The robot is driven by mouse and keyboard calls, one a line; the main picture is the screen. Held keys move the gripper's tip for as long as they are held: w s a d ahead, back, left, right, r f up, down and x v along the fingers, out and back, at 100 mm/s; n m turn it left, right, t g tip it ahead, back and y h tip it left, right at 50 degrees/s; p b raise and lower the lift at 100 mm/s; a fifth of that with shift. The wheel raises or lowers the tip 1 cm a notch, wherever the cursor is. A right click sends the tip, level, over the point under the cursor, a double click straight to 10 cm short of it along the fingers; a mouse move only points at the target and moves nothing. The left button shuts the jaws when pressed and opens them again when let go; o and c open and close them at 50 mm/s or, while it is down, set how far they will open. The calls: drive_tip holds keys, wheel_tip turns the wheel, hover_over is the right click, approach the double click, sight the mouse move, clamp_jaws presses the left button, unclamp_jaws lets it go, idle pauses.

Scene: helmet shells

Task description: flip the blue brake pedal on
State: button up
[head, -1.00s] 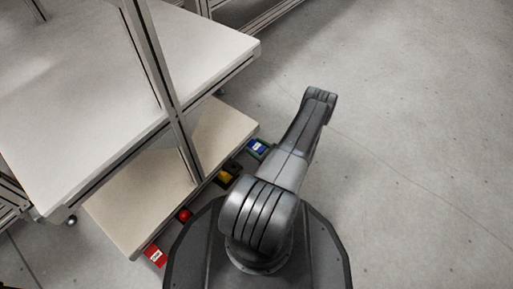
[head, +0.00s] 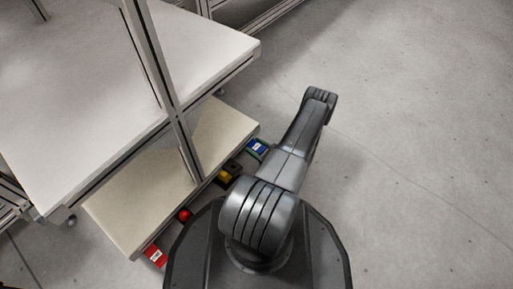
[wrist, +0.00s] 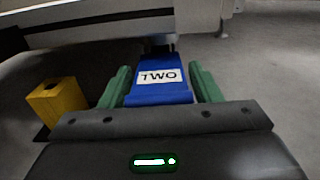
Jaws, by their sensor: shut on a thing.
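The blue brake pedal (head: 258,148) is on the floor by the far right corner of the low shelf, left of my arm in the head view. In the wrist view it is the blue plate (wrist: 158,84) with a "TWO" label, between two green side pieces. My arm hides the gripper in the head view.
A red ball-shaped part (head: 184,215) and a red labelled block (head: 155,255) are along the pale low shelf (head: 130,205). The floor on the right is clear.

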idle(0.3)
drive_tip(key=o, duration=1.3)
drive_tip(key=shift+d, duration=0.1)
drive_tip(key=p+v, duration=0.3)
drive_tip(key=v, duration=1)
drive_tip(key=shift+s+d, duration=0.25)
drive_tip(key=shift+s, duration=0.05)
drive_tip(key=shift+o, duration=0.2)
